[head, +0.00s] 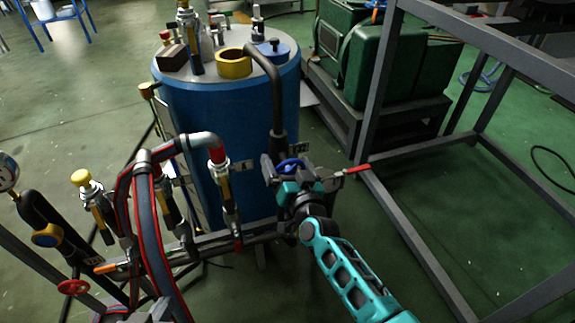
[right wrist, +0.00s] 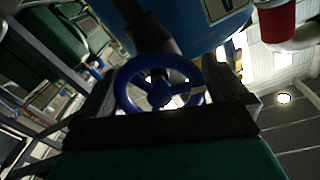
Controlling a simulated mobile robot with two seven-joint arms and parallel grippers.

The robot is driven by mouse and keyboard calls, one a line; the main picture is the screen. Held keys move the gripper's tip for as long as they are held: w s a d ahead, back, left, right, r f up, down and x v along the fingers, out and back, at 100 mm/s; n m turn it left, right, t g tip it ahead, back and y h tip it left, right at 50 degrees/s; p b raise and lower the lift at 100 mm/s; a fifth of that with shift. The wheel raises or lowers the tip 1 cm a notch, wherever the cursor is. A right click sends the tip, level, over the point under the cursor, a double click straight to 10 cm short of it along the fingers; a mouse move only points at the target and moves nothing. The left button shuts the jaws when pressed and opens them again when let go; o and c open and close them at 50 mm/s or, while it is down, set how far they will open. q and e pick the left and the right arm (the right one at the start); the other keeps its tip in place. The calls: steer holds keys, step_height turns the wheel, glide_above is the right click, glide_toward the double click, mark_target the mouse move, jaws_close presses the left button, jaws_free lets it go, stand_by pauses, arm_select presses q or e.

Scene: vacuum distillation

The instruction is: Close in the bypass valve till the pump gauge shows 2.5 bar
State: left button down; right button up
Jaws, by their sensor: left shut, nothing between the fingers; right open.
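The blue handwheel of a valve (head: 290,166) stands on piping in front of the blue drum; I take it for the bypass valve. My right gripper (head: 297,172) is open at this wheel, its fingers on either side. The right wrist view shows the spoked wheel (right wrist: 160,84) between the dark fingers; whether they touch its rim I cannot tell. A round gauge (head: 8,172) is cut by the left edge of the head view; its reading is too small to tell. My left gripper (head: 152,311) shows only partly at the bottom edge, shut and empty, below the hoses.
A blue drum (head: 225,135) stands behind the valve, with a yellow ring (head: 233,66) on top. Red-trimmed hoses and pipes crowd the left, with a red handwheel (head: 73,287). A grey metal frame (head: 425,245) stands right of my right arm.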

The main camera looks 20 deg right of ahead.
steer(key=s+p, duration=0.2)
steer(key=s, duration=1.1)
steer(key=shift+d+p, duration=0.2)
steer(key=shift+p, duration=0.2)
stand_by(0.5)
stand_by(0.6)
